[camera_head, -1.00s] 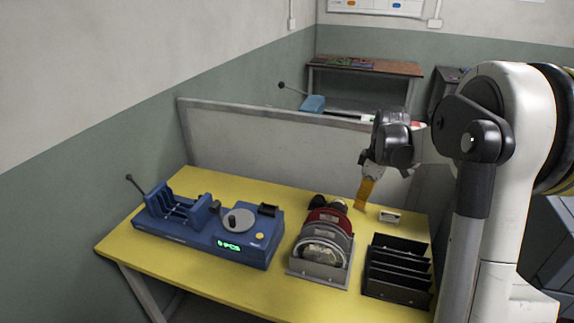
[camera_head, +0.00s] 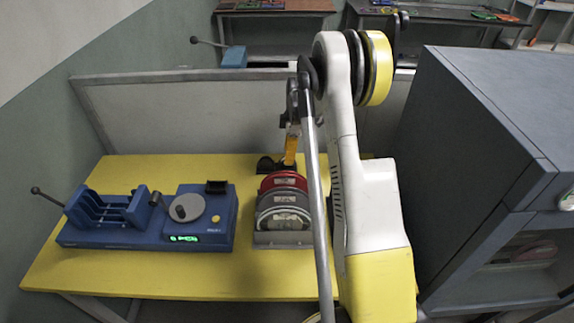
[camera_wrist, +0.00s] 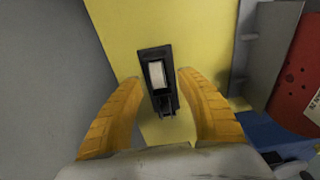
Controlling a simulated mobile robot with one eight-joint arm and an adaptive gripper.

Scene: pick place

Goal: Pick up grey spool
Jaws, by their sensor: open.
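The grey spool (camera_head: 283,201) stands on edge in a row on the yellow table, between a red spool (camera_head: 282,182) and a paler spool in front. My gripper (camera_head: 291,152) is behind the row, with an orange finger pointing down. In the wrist view, my gripper (camera_wrist: 155,80) has its two orange fingers spread apart with no object gripped. A small black holder with a pale insert (camera_wrist: 156,75) shows below, between the fingers. The red spool (camera_wrist: 300,75) is at the right edge of the wrist view. I cannot make out the grey spool there.
A grey metal rack (camera_head: 283,240) holds the spools. A blue machine (camera_head: 190,235) with a green display stands to their left. A grey partition (camera_head: 190,112) runs behind the table. A large dark cabinet (camera_head: 480,130) stands on the right. The table's front left is clear.

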